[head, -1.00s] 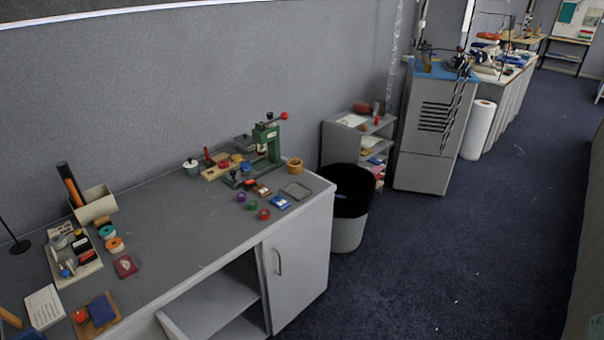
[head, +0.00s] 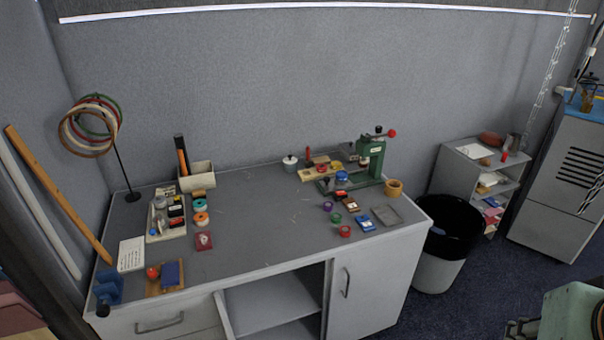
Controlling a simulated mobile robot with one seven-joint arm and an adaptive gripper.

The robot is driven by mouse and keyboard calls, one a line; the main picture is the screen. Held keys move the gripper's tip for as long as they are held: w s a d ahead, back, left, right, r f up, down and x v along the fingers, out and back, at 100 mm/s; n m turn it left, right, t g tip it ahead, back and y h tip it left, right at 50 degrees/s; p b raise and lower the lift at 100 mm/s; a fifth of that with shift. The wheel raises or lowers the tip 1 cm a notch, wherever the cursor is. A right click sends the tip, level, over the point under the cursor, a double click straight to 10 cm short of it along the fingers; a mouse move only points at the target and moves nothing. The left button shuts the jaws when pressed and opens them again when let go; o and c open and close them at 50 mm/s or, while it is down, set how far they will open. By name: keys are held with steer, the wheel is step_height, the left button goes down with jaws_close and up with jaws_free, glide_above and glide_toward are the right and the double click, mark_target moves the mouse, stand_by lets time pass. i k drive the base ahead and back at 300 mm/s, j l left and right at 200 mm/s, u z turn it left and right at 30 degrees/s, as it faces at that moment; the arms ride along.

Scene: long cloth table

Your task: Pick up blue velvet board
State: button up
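A small dark blue, flat piece (head: 171,273) lies on a wooden board at the front left of the grey table, beside a red ball. A second blue object (head: 108,287) stands at the table's front left corner and looks like a small stand. I cannot tell for sure which of them is the blue velvet board. No gripper fingers show clearly, and nothing touches either blue object.
The grey table (head: 265,225) has a clear middle. A white card (head: 131,254), a parts tray (head: 166,218), a hoop stand (head: 126,170) and a green press (head: 370,160) stand on it. A bin (head: 440,262) is at its right. Long rods lean at the left.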

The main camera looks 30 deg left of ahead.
mark_target(171, 271)
steer(key=i+u, duration=0.2)
steer(key=u, duration=0.15)
steer(key=i+u, duration=0.2)
steer(key=u, duration=0.2)
steer(key=i+l+u, duration=0.1)
steer(key=u, duration=0.25)
steer(key=i+u, duration=0.2)
steer(key=u, duration=0.15)
steer(key=i+l+u, duration=0.15)
steer(key=u, duration=0.2)
steer(key=i+l+u, duration=0.15)
steer(key=u, duration=0.25)
